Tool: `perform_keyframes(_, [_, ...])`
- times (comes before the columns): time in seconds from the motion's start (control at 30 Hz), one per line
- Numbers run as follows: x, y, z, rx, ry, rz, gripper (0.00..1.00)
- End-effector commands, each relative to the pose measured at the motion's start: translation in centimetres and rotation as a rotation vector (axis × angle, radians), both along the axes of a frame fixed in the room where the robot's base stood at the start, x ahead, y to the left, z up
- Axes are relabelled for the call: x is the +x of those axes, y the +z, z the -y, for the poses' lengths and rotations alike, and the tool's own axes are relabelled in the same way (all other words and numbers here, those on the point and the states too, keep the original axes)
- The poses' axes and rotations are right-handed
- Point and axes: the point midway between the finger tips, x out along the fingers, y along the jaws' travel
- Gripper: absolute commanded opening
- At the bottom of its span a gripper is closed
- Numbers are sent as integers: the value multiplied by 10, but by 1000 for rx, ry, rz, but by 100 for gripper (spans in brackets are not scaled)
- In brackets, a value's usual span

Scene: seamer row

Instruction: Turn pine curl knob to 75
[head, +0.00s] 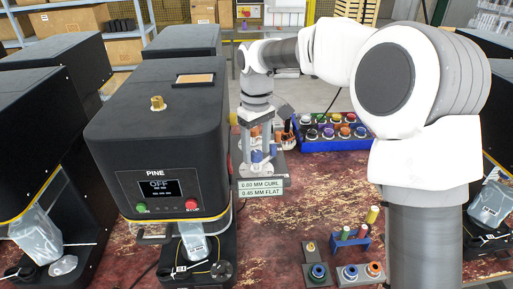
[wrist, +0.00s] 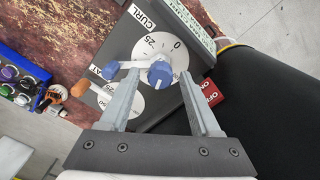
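The pine machine (head: 160,130) is a black box labelled PINE, its screen reading OFF.
A small blue piece (wrist: 111,69) and an orange-ended piece (wrist: 81,112) stand close left of my left finger. A red button (wrist: 208,92) is just right. A blue tray of coloured spools (head: 335,132) and spool stands (head: 346,240) occupy the table.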

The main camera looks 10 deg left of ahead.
Motion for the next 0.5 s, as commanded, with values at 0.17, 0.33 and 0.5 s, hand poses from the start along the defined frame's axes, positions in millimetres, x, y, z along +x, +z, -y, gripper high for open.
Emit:
perform_keyframes(0.17, [0,0,0,0,0,0,69])
perform_keyframes(0.33, [0,2,0,0,0,0,69])
perform_keyframes(0.5, [1,22,-1,1,-1,3,69])
